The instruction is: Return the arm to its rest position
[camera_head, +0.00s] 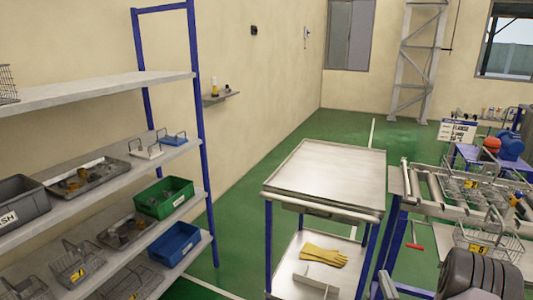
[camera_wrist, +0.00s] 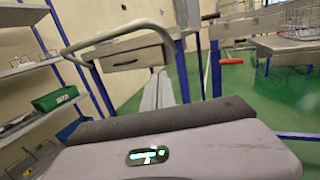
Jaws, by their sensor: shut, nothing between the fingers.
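My gripper (camera_wrist: 160,80) shows in the wrist view. Its two pale grey fingers lie side by side beyond the wide grey body, shut with nothing between them. The body carries a small lit display and a dark front edge. The fingers point toward the trolley (camera_wrist: 135,61), apparently with nothing held near them. In the head view a dark grey rounded part of my arm fills the lower right corner, in front of the roller rack. The fingers cannot be made out there.
The steel-topped trolley (camera_head: 328,175) has a bare top; yellow gloves (camera_head: 324,256) lie on its lower shelf. A shelf unit (camera_head: 100,92) at left holds trays, a green bin (camera_head: 165,198) and a blue bin (camera_head: 173,244). A roller rack (camera_head: 425,206) with wire baskets stands right. Green floor behind is clear.

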